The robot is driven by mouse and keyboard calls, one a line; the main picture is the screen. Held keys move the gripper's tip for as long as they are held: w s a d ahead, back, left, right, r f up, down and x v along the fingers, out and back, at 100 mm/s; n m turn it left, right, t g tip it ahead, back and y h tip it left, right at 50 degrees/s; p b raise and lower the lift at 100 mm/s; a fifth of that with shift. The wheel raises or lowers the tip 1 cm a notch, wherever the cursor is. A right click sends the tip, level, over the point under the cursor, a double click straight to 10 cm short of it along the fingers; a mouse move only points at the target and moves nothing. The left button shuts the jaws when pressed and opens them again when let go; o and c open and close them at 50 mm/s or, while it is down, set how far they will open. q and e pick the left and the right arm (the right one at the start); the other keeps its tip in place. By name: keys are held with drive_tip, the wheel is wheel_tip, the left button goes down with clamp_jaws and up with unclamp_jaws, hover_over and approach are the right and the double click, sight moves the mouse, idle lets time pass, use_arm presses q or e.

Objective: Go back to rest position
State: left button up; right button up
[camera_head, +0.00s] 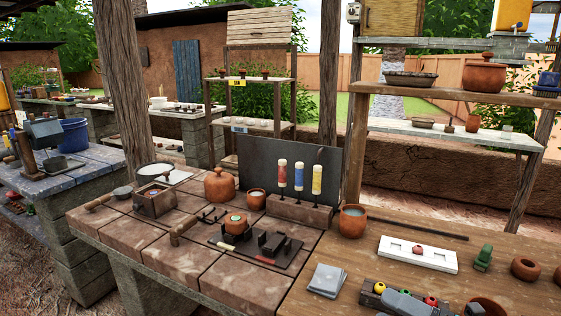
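A grey and dark shape (408,304) is cut off by the bottom edge. It lies over a dark tray with small yellow, green and red balls, and I cannot tell what it is. On the tiled worktop (185,262) stand a lidded clay pot (219,186) and a rack (299,212) with red, yellow and blue tools. A small clay pot (235,224) sits on a dark stand with several tools around it.
The wooden table (345,262) on the right holds a clay cup (352,221), a white tray (417,256), a green item (483,258) and grey tiles (327,280). Wooden posts (122,90) stand behind the worktop. Shelves with pottery (484,75) stand at the back right.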

drive_tip(key=s+a+f+m+h, duration=0.1)
drive_tip(key=s+f+m+h, duration=0.5)
drive_tip(key=f+m, duration=0.4)
drive_tip(key=s+a+f+m+g+h, duration=0.1)
drive_tip(key=s+a+f+m+h, duration=0.1)
drive_tip(key=s+f+m+h, duration=0.4)
wheel_tip(320, 180, down, 6)
drive_tip(key=m, duration=1.2)
drive_tip(key=shift+r+g, duration=0.25)
drive_tip(key=shift+g, duration=0.05)
